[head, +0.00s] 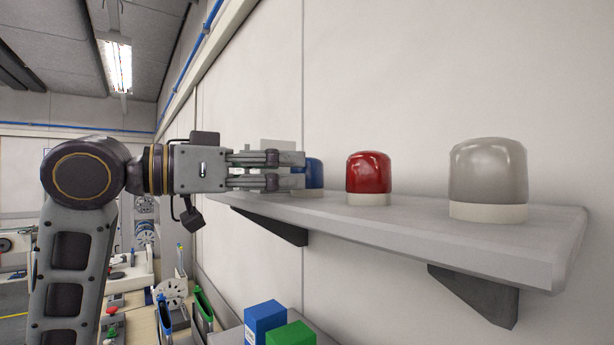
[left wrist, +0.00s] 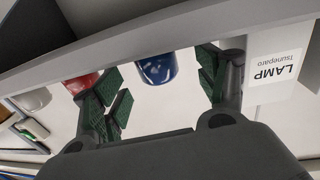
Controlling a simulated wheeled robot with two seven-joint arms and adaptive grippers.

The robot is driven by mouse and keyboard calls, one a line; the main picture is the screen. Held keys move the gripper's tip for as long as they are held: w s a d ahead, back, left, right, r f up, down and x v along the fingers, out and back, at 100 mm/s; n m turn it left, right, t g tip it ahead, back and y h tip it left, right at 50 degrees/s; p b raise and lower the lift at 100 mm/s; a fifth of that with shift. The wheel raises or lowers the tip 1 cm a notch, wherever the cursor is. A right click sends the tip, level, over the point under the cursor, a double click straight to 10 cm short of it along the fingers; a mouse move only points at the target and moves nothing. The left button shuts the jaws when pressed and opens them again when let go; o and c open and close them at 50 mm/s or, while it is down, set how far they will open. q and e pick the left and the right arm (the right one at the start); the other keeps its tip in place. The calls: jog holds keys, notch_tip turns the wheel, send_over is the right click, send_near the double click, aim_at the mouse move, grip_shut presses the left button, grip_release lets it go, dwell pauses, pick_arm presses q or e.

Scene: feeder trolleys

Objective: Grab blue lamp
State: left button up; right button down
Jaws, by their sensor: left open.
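The blue lamp (head: 314,174) stands on the wall shelf, at the left of the three lamps. My left gripper (head: 300,171) is at shelf height and covers part of the blue lamp in the head view. In the left wrist view, the blue lamp (left wrist: 156,69) shows between the two open fingers (left wrist: 163,88), apart from both pads. The left gripper is open and empty. My right gripper is not in view.
The red lamp (head: 368,178) stands close to the right of the blue one, and a white lamp (head: 488,180) is farther right. The shelf (head: 420,231) has brackets below. A label (left wrist: 275,68) reads LAMP. Blue (head: 265,322) and green (head: 291,334) boxes sit below.

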aim_at(291, 169)
pick_arm(q)
jog(key=shift+p+x, duration=0.8)
jog(key=shift+x, duration=0.7)
jog(key=shift+p+x, duration=0.3)
jog(key=shift+x, duration=0.85)
jog(key=shift+s+d, duration=0.1)
jog(key=shift+s, duration=0.1)
jog(key=c, duration=1.1)
